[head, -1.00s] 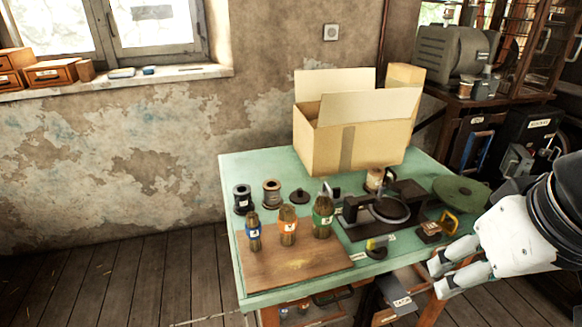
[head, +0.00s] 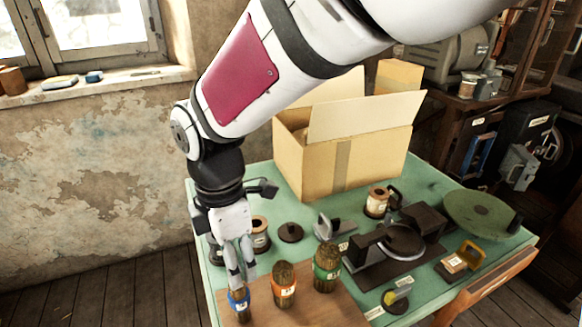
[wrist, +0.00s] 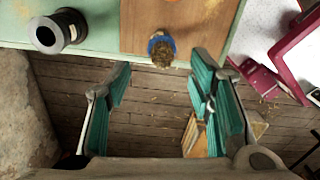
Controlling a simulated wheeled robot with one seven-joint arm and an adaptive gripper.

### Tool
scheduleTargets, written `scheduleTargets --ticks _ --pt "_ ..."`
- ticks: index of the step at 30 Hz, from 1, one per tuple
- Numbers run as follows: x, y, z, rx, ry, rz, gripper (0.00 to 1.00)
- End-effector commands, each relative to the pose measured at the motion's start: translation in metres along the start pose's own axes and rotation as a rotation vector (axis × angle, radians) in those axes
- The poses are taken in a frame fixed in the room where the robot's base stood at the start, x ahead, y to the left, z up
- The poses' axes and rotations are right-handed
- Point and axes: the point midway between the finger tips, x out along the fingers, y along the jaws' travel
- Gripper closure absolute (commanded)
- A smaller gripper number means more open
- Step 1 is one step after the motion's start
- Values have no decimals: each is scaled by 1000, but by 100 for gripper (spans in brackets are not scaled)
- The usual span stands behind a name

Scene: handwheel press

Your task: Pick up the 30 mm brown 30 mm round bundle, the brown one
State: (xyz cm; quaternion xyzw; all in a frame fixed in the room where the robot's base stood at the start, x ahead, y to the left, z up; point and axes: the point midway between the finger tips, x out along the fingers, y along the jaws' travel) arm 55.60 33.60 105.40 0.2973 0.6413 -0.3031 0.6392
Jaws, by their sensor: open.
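Three upright round bundles with brown tops stand in a row on the wooden board (head: 318,306). One has a blue band (head: 239,305), one an orange band (head: 285,287), and one a green band (head: 327,267). I cannot tell from colour alone which is the brown one. My gripper (head: 241,276) is open and points down just above the blue-banded bundle, partly covering its top in the head view. In the wrist view, that bundle (wrist: 161,48) lies beyond the spread fingertips (wrist: 160,72), between their lines, with nothing held.
A large open cardboard box (head: 375,160) stands at the back of the green table. Spools (head: 261,238), a dark knobbed disc (head: 291,232) and a black press fixture (head: 405,245) stand behind and right of the bundles. The wrist view shows floor beneath the fingers.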

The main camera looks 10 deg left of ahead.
Motion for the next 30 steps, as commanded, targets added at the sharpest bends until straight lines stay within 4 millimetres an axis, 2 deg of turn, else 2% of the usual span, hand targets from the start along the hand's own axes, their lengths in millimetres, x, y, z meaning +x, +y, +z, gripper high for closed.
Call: scheduleTargets --ticks 12,21,30 --pt "70 0 -3 -16 0 -7 52" --pt "92 0 -4 -14 0 -5 52" --pt "132 -2 -5 -14 0 -5 52"
